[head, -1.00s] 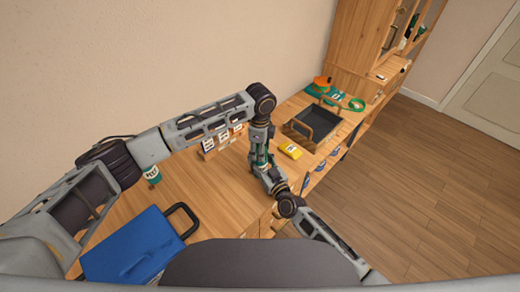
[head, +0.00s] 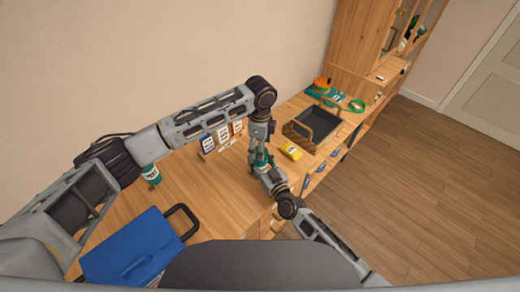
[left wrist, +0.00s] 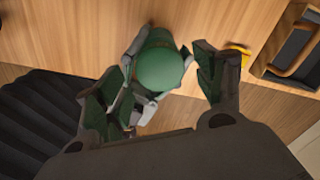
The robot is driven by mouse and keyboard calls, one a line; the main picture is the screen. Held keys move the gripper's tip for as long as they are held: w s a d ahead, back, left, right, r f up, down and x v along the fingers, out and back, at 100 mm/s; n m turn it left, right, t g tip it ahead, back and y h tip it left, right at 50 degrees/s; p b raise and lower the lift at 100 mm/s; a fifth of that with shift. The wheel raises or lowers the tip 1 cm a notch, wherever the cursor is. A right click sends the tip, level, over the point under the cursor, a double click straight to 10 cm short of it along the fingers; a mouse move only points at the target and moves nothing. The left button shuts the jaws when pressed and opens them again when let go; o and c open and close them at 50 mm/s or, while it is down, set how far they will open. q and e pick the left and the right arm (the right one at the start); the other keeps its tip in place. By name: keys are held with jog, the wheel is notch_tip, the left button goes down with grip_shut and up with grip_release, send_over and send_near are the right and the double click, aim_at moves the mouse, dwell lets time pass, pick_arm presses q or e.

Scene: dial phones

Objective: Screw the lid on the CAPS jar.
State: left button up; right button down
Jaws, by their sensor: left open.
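A green, round-topped jar or lid (left wrist: 163,68) shows in the left wrist view between the fingers of my left gripper (left wrist: 158,92). The fingers are spread, one on each side, apart from it. In the head view the green piece (head: 260,157) is small and partly hidden between my two hands. My left gripper (head: 258,150) is above it, pointing down. My right gripper (head: 266,170) comes in from the lower right and appears to grip the green piece from below. I cannot read a label on it or see any seam between lid and jar.
A green jar with a white label (head: 151,175) stands at the left. A blue case (head: 140,250) lies in front. Labelled cards (head: 222,137) stand near the wall. A yellow item (head: 291,152) and a dark tray (head: 329,137) are on the right.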

pick_arm(q)
jog(key=shift+r, duration=0.95)
jog(key=shift+r, duration=0.1)
jog(key=shift+c, duration=0.2)
jog(key=shift+t, duration=0.4)
jog(key=w+r, duration=0.1)
jog(key=w+a+r, duration=0.1)
jog(key=r, duration=0.1)
jog(key=shift+w+r, duration=0.15)
jog(key=shift+r, duration=0.3)
jog(key=n, duration=0.1)
jog(key=s+n, duration=0.1)
jog(key=n, duration=0.1)
jog(key=shift+s+d+f+n, duration=0.15)
jog(key=shift+f+n, duration=0.1)
jog(key=shift+n, duration=0.05)
jog(key=n, duration=0.3)
jog(key=shift+s+d+g, duration=0.2)
jog(key=shift+s+g, duration=0.1)
jog(key=shift+s, duration=0.05)
jog(key=shift+s+d+n, duration=0.1)
jog(key=shift+n, duration=2.7)
